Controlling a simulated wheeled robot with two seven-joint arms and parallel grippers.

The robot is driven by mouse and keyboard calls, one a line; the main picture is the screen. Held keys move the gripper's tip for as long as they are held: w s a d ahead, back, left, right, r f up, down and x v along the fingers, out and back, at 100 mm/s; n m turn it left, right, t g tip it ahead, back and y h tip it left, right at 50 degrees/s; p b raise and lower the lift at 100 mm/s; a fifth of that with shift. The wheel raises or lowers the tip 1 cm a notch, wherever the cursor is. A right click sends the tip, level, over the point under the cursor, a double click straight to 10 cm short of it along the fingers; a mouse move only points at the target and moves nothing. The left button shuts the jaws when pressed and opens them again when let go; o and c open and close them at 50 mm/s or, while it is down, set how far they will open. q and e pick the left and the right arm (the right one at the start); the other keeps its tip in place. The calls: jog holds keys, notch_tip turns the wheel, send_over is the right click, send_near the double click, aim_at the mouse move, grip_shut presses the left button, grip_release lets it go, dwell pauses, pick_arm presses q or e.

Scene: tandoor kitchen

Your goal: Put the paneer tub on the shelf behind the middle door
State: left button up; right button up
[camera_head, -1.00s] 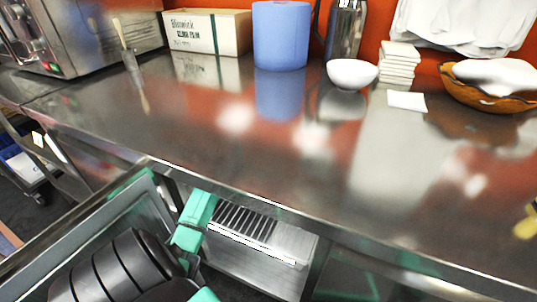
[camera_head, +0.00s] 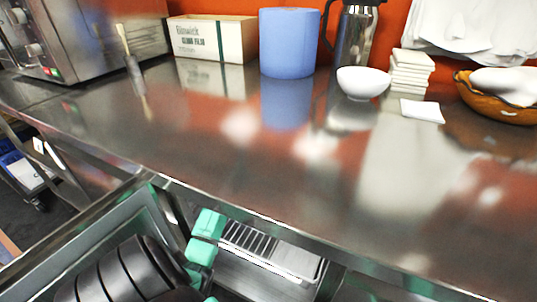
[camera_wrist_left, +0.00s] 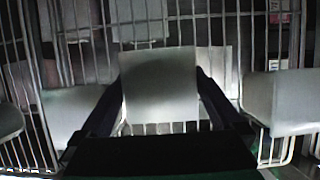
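My left arm reaches down from the lower left into the open space under the steel counter. In the left wrist view, a pale grey tub, which I take for the paneer tub (camera_wrist_left: 160,80), stands between the two dark fingers of my left gripper (camera_wrist_left: 159,80). The fingertips lie against its sides, so the gripper looks shut on it. Wire bars show below and behind the tub; I cannot tell whether it rests on them. An open door (camera_head: 115,205) with a green edge stands left of the arm. My right gripper is not in view.
Similar pale tubs stand at left (camera_wrist_left: 75,112) and right (camera_wrist_left: 278,98) in the wrist view. The counter edge (camera_head: 300,235) runs above the opening. A blue roll (camera_head: 289,45), white bowl (camera_head: 362,83) and carton (camera_head: 213,38) stand at the counter's back; its front is clear.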

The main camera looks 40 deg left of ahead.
pick_arm(q)
jog(key=shift+r, duration=0.4)
jog(key=shift+s+d+r+p, duration=0.1)
jog(key=shift+s+r+p, duration=0.2)
jog(key=shift+s+p, duration=0.15)
jog(key=s+d, duration=0.1)
jog(key=s, duration=0.2)
jog(key=s+d, duration=0.1)
jog(key=s, duration=0.3)
jog(key=s+d, duration=0.2)
jog(key=s, duration=0.1)
jog(key=shift+s+p, duration=0.4)
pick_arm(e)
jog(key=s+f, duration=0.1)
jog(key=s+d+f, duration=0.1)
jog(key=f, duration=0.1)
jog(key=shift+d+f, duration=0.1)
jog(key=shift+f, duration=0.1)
